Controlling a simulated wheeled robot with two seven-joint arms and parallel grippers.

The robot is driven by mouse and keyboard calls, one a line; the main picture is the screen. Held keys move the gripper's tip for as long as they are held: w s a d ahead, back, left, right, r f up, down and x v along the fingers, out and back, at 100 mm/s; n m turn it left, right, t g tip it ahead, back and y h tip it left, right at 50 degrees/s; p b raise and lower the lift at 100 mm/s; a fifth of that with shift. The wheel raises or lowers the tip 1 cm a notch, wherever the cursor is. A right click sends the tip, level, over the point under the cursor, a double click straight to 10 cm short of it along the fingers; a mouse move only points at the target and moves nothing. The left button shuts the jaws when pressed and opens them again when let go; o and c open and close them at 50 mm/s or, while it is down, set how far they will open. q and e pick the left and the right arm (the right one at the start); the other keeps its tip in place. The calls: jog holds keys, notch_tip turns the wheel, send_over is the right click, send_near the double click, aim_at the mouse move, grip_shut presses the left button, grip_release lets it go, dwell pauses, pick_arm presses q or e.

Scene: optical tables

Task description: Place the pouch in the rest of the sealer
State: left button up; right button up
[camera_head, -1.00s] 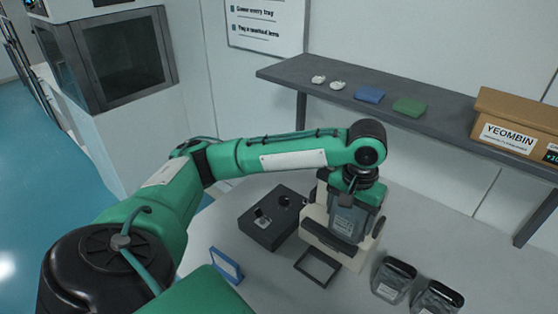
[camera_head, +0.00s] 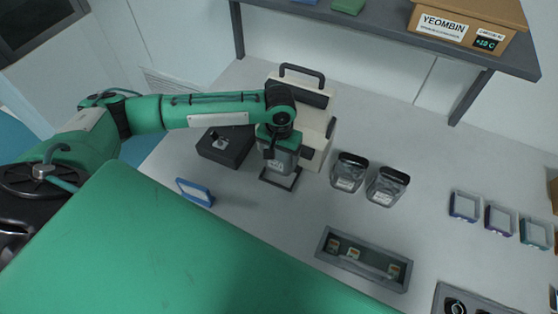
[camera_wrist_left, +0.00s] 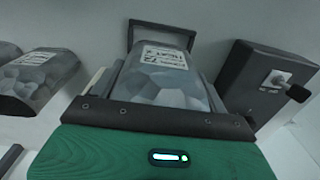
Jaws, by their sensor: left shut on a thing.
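My left gripper (camera_head: 281,146) is shut on a clear grey pouch (camera_head: 283,160) with a white label. In the left wrist view the pouch (camera_wrist_left: 162,78) sticks out beyond the dark jaw bar, its label facing the camera. The cream sealer (camera_head: 315,112) with a black handle stands just behind the gripper and is partly covered by it. Its rest, a thin dark frame (camera_head: 283,182), lies in front of the sealer. The pouch overlaps the rest in the head view; I cannot tell whether they touch. My right gripper is not in view.
Two similar pouches (camera_head: 349,171) (camera_head: 387,186) stand right of the sealer. A dark box with a knob (camera_head: 226,146) is to its left, and a blue-framed sign (camera_head: 195,192) is nearer. A grey tray (camera_head: 364,259) lies at the front. A shelf (camera_head: 385,32) runs behind.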

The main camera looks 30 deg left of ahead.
aim_at(279, 163)
pick_arm(q)
notch_tip(279, 163, down, 4)
jog(key=shift+p, duration=0.45)
jog(key=shift+f, duration=0.45)
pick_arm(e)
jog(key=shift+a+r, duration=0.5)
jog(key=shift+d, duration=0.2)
pick_arm(q)
jog(key=o, duration=1.1)
jog(key=shift+f, duration=0.1)
jog(key=shift+o, duration=0.2)
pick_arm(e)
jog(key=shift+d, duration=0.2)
pick_arm(q)
jog(key=shift+r, duration=0.45)
notch_tip(279, 163, up, 11)
jog(key=b, duration=0.3)
jog(key=shift+r, duration=0.2)
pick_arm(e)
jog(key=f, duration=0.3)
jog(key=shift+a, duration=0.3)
